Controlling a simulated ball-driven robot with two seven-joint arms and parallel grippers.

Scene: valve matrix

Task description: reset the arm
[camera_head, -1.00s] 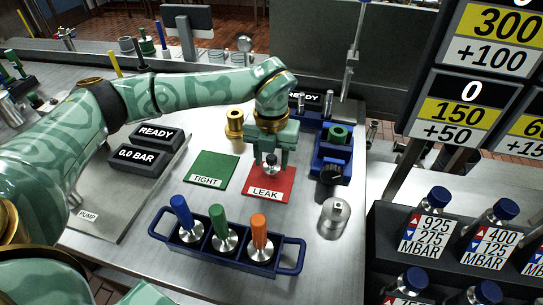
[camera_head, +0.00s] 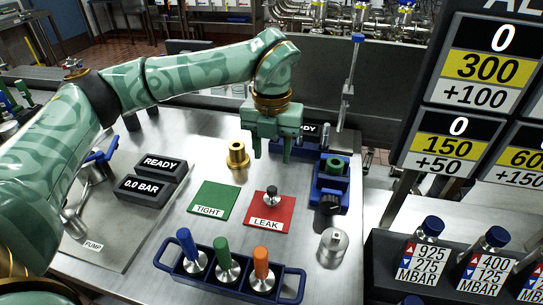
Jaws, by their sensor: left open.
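My left arm reaches in from the left over the bench. My left gripper (camera_head: 272,150) is open and empty, pointing down above the back part of the bench. A small metal piece with a black top (camera_head: 271,196) stands upright on the red LEAK pad (camera_head: 285,222), in front of and below the gripper, apart from it. The green TIGHT pad (camera_head: 214,198) beside it is bare. My right gripper is not in view.
A blue rack (camera_head: 293,294) with blue, green and orange handled tools stands in front. A brass fitting (camera_head: 237,156), a blue fixture (camera_head: 345,187) and a steel cylinder (camera_head: 333,247) stand around the pads. READY and 0.0 BAR displays (camera_head: 146,190) are left. Score boards (camera_head: 480,66) rise at right.

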